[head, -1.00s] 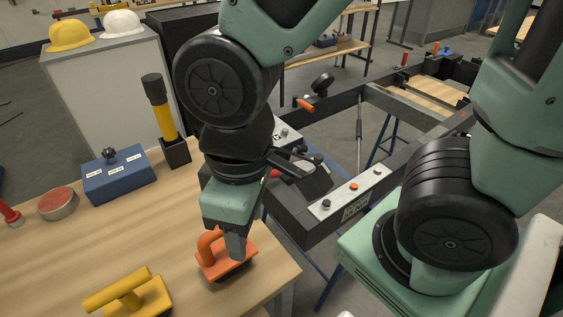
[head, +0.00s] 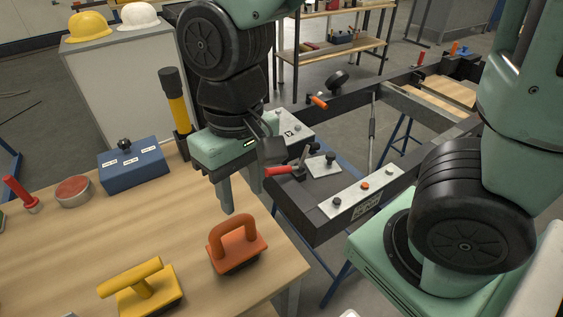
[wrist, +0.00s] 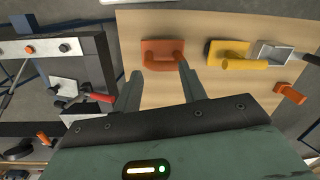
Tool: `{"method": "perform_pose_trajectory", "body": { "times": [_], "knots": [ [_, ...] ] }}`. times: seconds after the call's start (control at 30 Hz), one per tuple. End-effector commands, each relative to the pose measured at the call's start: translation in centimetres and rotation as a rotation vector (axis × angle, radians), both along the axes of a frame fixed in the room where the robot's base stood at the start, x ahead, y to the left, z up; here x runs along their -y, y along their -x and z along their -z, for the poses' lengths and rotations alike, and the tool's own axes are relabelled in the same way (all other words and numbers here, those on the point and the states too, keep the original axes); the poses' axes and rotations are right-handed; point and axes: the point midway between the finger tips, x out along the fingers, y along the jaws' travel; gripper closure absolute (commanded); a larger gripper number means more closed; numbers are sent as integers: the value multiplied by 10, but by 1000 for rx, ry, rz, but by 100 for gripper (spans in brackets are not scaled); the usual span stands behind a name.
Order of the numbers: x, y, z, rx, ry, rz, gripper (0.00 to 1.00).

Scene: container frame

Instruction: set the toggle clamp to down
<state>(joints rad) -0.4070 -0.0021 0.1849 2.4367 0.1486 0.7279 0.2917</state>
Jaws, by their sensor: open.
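The toggle clamp has a red handle (head: 279,170) and sits on the near left corner of the dark frame. In the head view the handle points left and looks low and nearly level; its exact state is hard to tell. In the wrist view the red handle (wrist: 98,97) shows at the left, apart from my fingers. My gripper (head: 240,203) is open and empty, fingers pointing down, left of the clamp above the table edge. In the wrist view my gripper (wrist: 160,70) has both fingertips near the orange-handled float.
The orange float (head: 237,246) and yellow float (head: 141,288) stand on the wooden table (head: 60,262). A blue box (head: 134,169) and a black-and-yellow tool (head: 177,105) are farther back. The dark frame (head: 310,225) carries plates with knobs and an orange lever (head: 318,102).

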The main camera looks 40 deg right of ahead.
Motion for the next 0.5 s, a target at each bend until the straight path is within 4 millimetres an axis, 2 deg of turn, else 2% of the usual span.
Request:
{"method": "perform_pose_trajectory", "body": {
  "times": [0.03,0.1,0.23,0.3,0.4,0.5],
  "knots": [
    [9,-26,-3,-39,12,193,59],
    [27,-61,-4,-89,41,488,59],
    [73,-117,-3,-149,124,1007,59],
    [99,-140,-3,-161,171,1242,59],
    [131,-162,-5,-161,225,1500,59],
    [151,-174,-6,-152,261,1656,59]
  ]
}}
